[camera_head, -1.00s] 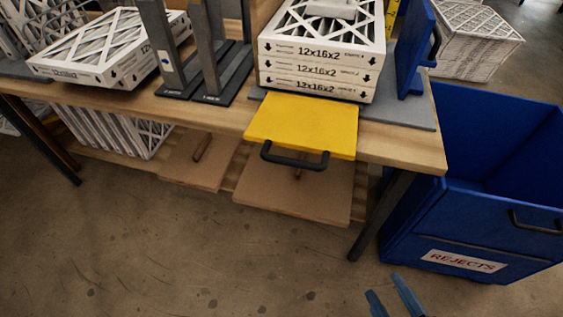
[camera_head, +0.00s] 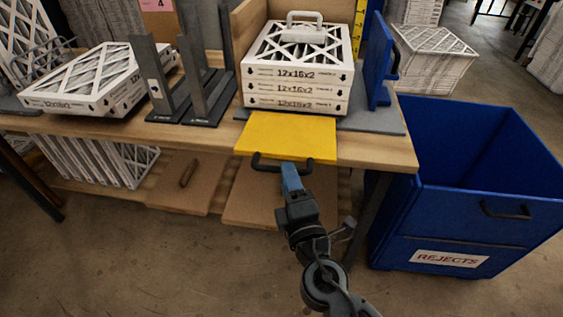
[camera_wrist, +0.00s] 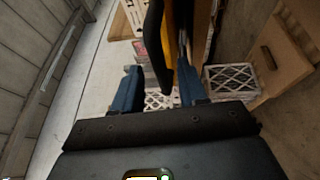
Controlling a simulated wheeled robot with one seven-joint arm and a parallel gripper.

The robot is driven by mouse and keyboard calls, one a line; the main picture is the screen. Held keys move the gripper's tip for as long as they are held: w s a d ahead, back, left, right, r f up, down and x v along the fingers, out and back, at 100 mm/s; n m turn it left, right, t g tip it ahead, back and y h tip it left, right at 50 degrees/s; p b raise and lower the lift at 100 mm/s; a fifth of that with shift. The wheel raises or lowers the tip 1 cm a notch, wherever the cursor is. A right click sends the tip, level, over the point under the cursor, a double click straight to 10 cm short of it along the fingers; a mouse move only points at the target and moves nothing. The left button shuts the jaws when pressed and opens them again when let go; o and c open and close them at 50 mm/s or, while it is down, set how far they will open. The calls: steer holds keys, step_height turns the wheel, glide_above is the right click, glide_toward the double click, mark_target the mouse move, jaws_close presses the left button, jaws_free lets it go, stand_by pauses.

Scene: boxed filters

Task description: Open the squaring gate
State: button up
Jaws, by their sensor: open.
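A yellow flap (camera_head: 287,137) with a black handle (camera_head: 266,168) juts out flat from the table's front edge, in front of a stack of white-framed 12x16x2 filters (camera_head: 297,78); I take it to be the squaring gate. My gripper (camera_head: 289,168), with blue fingers, is at the middle of the handle and overlaps it in the head view. In the wrist view my gripper (camera_wrist: 160,88) is open, and the black handle (camera_wrist: 154,45) shows between its fingers, with the yellow flap (camera_wrist: 184,75) beside it. I cannot tell whether the fingers touch the handle.
A blue upright plate (camera_head: 377,62) with a handle stands right of the stack. A blue REJECTS bin (camera_head: 470,235) stands right of the wooden table (camera_head: 385,150). Dark grey uprights (camera_head: 190,85) and another filter (camera_head: 85,85) are to the left. The floor in front is clear.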

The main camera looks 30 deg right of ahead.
steer(key=x, duration=0.5)
steer(key=shift+s+p, duration=0.1)
steer(key=shift+p, duration=0.3)
jaws_close()
